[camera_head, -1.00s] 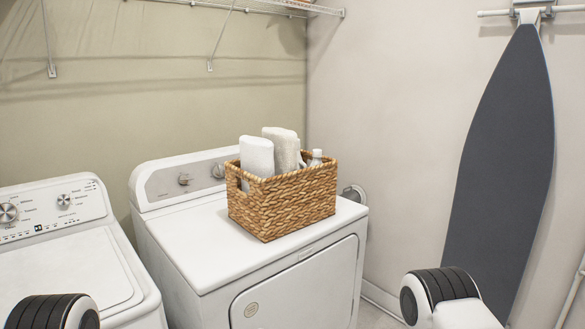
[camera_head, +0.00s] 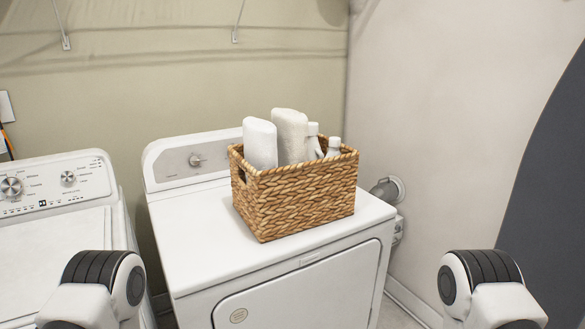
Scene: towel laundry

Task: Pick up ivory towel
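A wicker basket (camera_head: 300,198) stands on top of the dryer (camera_head: 190,237). Two rolled towels stand upright in it: a white one (camera_head: 260,144) at the left and a slightly creamier, ivory one (camera_head: 290,135) beside it. Their lower parts are hidden by the basket wall. Parts of my left and right arms show at the bottom left and bottom right, both apart from the basket. Neither gripper's fingers are in view.
White bottles (camera_head: 314,142) stand in the basket right of the towels. A washer (camera_head: 55,225) is at the left. A dark ironing board (camera_head: 550,190) hangs on the right wall. The dryer top in front of the basket is clear.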

